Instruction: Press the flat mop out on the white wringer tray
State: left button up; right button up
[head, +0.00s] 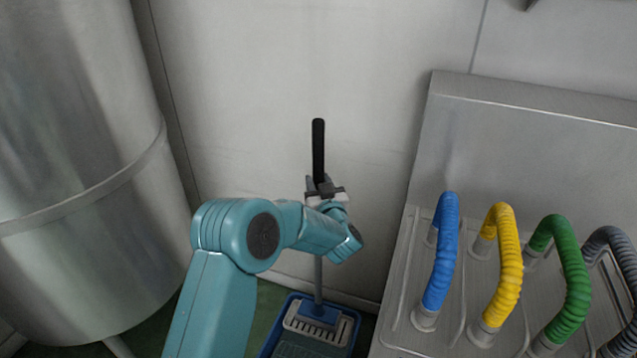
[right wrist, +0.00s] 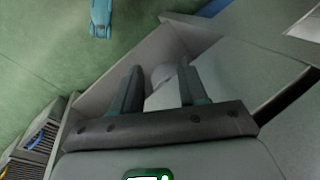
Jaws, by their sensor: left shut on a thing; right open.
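The flat mop stands nearly upright, with its black grip (head: 318,140) at the top and a thin grey shaft (head: 318,278) below. My left gripper (head: 325,190) is shut on the handle at the lower end of the black grip. The tray sits in a blue bucket (head: 356,322), cut off by the frame's bottom edge. My right gripper (right wrist: 158,78) is open and empty in the right wrist view.
A large steel tank (head: 80,150) stands at the left. At the right, a steel panel (head: 400,320) carries blue (head: 442,250), yellow (head: 504,265), green (head: 567,270) and grey hoses. A pale wall (head: 280,80) is close behind the mop. Green floor (right wrist: 40,50) is open in the right wrist view.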

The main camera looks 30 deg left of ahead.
dwell(0.3)
pick_arm(q)
jog(key=shift+f+b, duration=0.7)
jog(key=shift+f, duration=0.1)
jog(key=shift+f+b, duration=0.8)
jog(key=shift+f, duration=0.05)
jog(key=shift+f+b, duration=1)
jog(key=shift+f, duration=0.2)
dwell(0.7)
